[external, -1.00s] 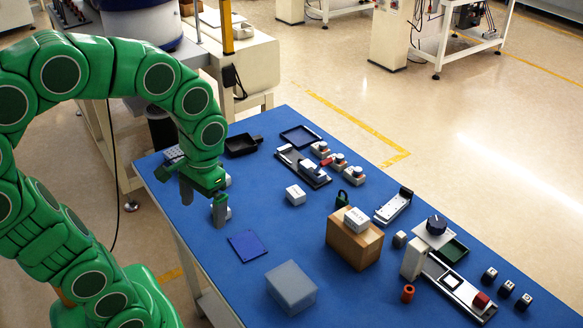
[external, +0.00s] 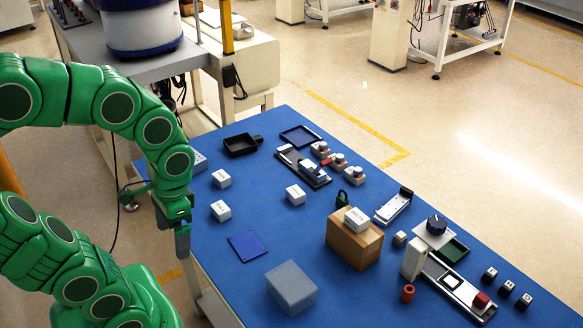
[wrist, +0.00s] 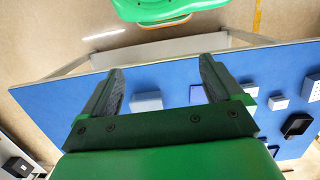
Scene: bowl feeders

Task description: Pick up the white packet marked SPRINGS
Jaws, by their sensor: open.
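Several small white packets lie on the blue table (external: 262,222), with lettering too small to read, so I cannot tell which is marked SPRINGS. One packet (external: 221,178) is near the left edge, another packet (external: 220,211) is just nearer, and a third packet (external: 295,194) is near the table's middle. A further packet (external: 356,219) rests on a brown box (external: 352,246). My gripper (external: 182,246) is at the table's left edge, left of these packets. In the wrist view, my gripper (wrist: 161,72) is open with nothing held between its fingers.
A dark blue square (external: 249,246) and a grey block (external: 291,287) lie at the front. A black tray (external: 241,145) stands at the back. Fixtures, a white upright block (external: 413,259) and a red cylinder (external: 407,293) are on the right. The front-left table surface is partly clear.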

